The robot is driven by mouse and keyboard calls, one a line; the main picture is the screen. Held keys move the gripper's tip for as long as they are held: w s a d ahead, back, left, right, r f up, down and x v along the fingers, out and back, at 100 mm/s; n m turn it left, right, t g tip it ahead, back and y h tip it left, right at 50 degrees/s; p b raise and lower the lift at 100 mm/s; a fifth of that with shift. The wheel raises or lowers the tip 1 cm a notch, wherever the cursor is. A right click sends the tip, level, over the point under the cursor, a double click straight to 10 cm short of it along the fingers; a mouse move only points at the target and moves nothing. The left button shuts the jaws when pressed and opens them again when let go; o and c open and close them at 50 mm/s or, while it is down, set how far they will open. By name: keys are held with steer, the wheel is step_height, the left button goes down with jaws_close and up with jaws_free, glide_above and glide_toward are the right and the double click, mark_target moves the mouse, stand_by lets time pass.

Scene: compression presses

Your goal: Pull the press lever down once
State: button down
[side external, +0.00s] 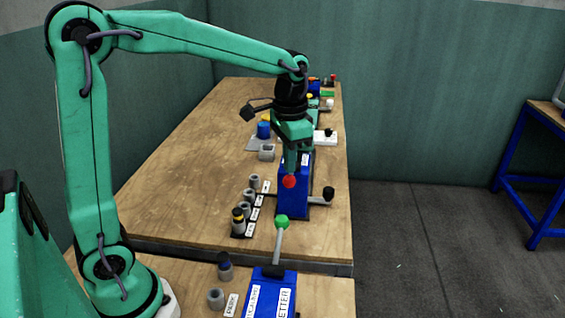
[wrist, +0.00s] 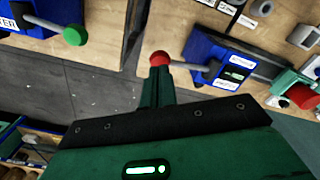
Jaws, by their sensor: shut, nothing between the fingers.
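A blue press (side external: 294,200) stands near the right edge of the far table. Its red ball knob (side external: 289,181) faces the camera. In the wrist view the red knob (wrist: 160,59) sits on a short grey rod that runs right to the blue press body (wrist: 228,68). My gripper (side external: 291,170) points down just above the red knob, shut and empty. In the wrist view its fingertips (wrist: 157,72) meet the knob's lower edge; I cannot tell whether they touch. A second blue device (side external: 270,292) in front has an upright green-knobbed lever (side external: 281,221).
A grey rod with a black knob (side external: 328,193) sticks out right of the press. Grey cylinders on a labelled rack (side external: 243,225) stand left of it. A white box (side external: 325,138) and other devices are behind. The far table's left part (side external: 185,165) is clear.

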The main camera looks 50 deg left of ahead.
mark_target(289, 183)
steer(key=shift+f, duration=3.35)
steer(key=shift+r, duration=0.1)
step_height(289, 183, up, 12)
steer(key=shift+r, duration=0.2)
stand_by(2.1)
stand_by(0.3)
steer(key=s+f+n+t, duration=0.3)
steer(key=s+t, duration=0.2)
steer(key=s, duration=1.1)
steer(key=shift+s+a+f+t, duration=0.2)
steer(key=shift+s+a+t, duration=0.05)
steer(key=shift+s+t, duration=0.1)
